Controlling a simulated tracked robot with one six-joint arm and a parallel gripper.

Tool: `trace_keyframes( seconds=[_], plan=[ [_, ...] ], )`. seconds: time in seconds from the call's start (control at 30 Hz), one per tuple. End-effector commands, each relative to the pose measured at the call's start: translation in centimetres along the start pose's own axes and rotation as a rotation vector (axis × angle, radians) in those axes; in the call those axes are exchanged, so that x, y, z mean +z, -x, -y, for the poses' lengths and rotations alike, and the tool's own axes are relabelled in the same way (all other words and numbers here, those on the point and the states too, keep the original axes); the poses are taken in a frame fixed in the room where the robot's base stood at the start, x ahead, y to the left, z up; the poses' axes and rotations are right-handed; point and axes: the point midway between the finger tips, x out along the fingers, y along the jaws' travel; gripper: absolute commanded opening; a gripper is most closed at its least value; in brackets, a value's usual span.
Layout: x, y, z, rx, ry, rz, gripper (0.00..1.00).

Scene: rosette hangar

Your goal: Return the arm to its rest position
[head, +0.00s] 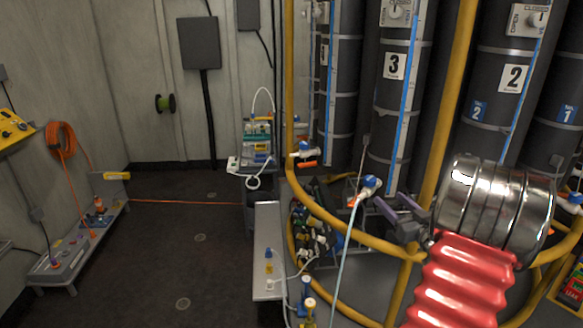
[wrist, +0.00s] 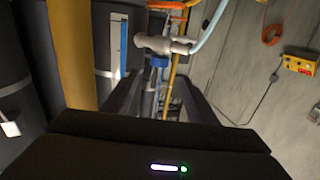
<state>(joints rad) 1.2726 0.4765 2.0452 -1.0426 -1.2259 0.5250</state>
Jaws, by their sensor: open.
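My arm reaches in from the lower right of the head view, with a red ribbed sleeve and a shiny metal section. My gripper (head: 390,200) is open, its two dark fingers pointing left toward a white and blue hose fitting (head: 368,187) with a pale hose hanging from it. In the wrist view my gripper (wrist: 158,85) shows its fingers spread apart. The white fitting (wrist: 158,44) with its blue part lies just beyond the fingertips. No object shows between the fingers. Whether a finger touches the fitting is not clear.
A yellow rail (head: 345,238) curves around tall dark cylinders (head: 393,110) close to the arm. A grey bench (head: 267,245) stands at lower centre. A stand with bottles (head: 258,140) is behind it. An orange hose coil (head: 62,140) hangs on the left wall. The left floor is mostly open.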

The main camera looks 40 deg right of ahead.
Motion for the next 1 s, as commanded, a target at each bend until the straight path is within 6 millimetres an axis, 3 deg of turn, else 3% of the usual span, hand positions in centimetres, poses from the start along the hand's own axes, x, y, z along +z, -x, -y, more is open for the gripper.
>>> trace_keyframes(
  seconds=[0.27, 0.47, 0.73, 1.0],
  plan=[
    [-0.2, -0.3, 0.3, 0.003, 0.006, 0.006, 0.53],
    [-1.9, -2.4, 2.7, 0.034, 0.050, 0.052, 0.53],
    [-5.2, -5.3, 8.8, 0.109, 0.126, 0.168, 0.53],
    [-7.6, -5.2, 15.9, 0.159, 0.163, 0.289, 0.53]
  ],
)
